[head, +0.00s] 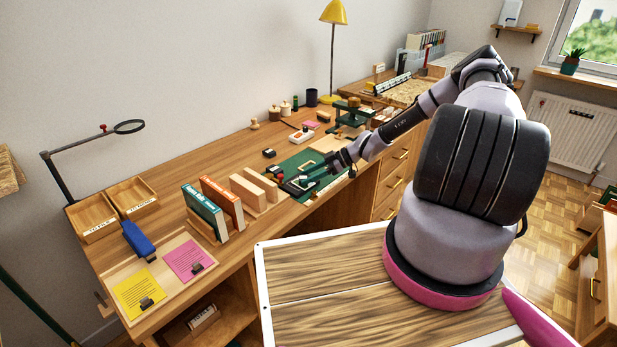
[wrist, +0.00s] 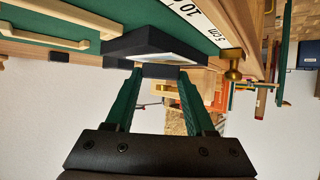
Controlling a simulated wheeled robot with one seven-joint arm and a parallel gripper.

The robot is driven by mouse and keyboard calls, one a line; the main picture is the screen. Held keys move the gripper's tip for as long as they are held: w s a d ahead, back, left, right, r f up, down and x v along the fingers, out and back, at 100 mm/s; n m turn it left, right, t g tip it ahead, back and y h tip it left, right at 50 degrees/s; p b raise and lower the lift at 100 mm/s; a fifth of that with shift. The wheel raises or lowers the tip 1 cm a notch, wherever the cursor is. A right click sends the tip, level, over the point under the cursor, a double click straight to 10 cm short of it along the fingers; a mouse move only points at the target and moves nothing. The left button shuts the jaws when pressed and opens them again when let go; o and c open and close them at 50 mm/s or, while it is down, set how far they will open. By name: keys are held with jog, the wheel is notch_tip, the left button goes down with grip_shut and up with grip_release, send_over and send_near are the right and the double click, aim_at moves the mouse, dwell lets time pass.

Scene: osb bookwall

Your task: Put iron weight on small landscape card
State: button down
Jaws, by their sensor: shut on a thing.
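My gripper (wrist: 161,73) has green fingers with dark tips, shut on a small dark block, which appears to be the iron weight (wrist: 160,71). In the wrist view the block sits between the tips, in front of a black-edged piece (wrist: 150,42) with a pale face. I cannot tell whether they touch. In the head view my gripper (head: 312,174) reaches low over the green mat (head: 330,187), beside a dark flat piece (head: 296,187) with a pale area. The weight is too small there to make out. I cannot surely tell which piece is the small landscape card.
Upright books (head: 203,211) and wooden blocks (head: 254,190) stand left of the mat. A green press (head: 352,115) stands behind my gripper. Yellow (head: 137,288) and pink (head: 188,256) cards lie at the near left, each with a dark clip or weight. A ruler (wrist: 195,17) borders the mat.

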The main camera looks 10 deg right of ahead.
jog(key=shift+f, duration=0.2)
jog(key=shift+c, duration=1.3)
grip_release()
jog(key=shift+r, duration=0.15)
jog(key=v, duration=1.2)
